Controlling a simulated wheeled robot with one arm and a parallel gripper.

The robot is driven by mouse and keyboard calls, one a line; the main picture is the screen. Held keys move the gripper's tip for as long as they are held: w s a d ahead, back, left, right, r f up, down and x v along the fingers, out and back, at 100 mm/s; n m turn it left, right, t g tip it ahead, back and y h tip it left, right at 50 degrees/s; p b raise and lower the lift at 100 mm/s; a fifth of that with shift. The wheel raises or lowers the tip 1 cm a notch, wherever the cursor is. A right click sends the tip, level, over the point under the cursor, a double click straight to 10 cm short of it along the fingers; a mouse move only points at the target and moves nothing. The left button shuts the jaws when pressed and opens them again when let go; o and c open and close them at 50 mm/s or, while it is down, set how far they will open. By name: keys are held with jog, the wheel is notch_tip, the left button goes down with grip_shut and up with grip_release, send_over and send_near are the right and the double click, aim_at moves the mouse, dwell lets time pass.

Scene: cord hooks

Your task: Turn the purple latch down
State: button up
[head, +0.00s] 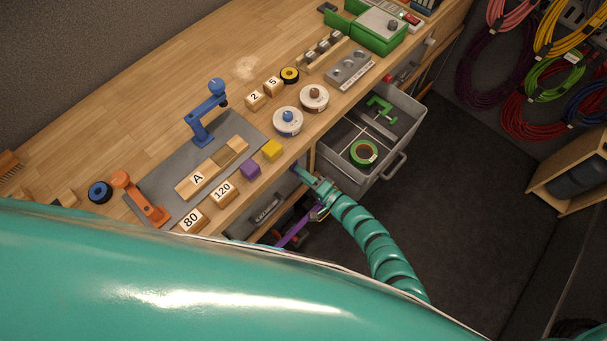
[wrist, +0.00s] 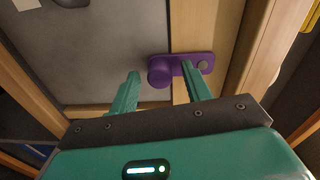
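The purple latch (wrist: 182,66) shows in the wrist view as a flat bar lying roughly level in the picture. My gripper (wrist: 160,68) is open, with one teal finger left of the knob and the other crossing in front of the bar. I cannot tell whether either finger touches it. In the head view a purple strip (head: 298,230) shows below my arm; I cannot tell what it is.
The grey panel (wrist: 110,45) fills the left of the wrist view, with the wooden frame (wrist: 208,25) at right. Blocks and tools crowd the bench (head: 150,120). The floor (head: 460,215) is clear.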

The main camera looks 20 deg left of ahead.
jog(key=b+v, duration=0.5)
jog(key=v, duration=1.2)
jog(key=shift+d, duration=0.2)
jog(key=shift+s+r, duration=0.1)
dwell(0.4)
